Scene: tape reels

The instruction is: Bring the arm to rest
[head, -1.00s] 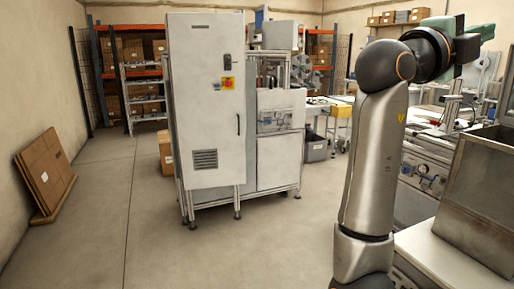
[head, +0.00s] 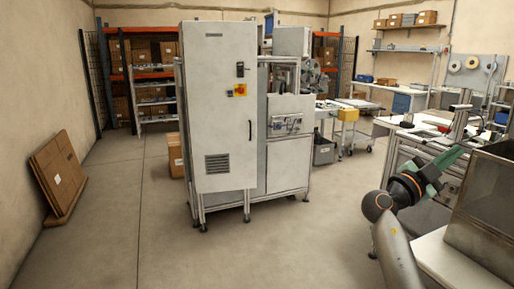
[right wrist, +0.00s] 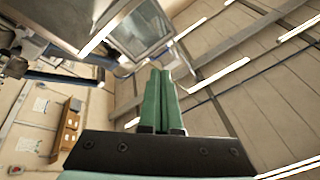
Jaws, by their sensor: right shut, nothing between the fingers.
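My right arm comes in at the lower right of the head view, with my right gripper (head: 456,155) at its end, beside the workbench and the metal bin. The green fingers of my right gripper (right wrist: 160,98) lie together in the right wrist view, with nothing between them. That view looks up toward the ceiling and a wall. My left gripper is not in view.
A grey metal bin (head: 482,212) stands close to the right arm at the right edge. A workbench (head: 402,152) runs behind it. A tall grey cabinet (head: 215,120) stands in the middle. Flat cardboard (head: 58,175) leans on the left wall. The floor (head: 120,230) at the left is clear.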

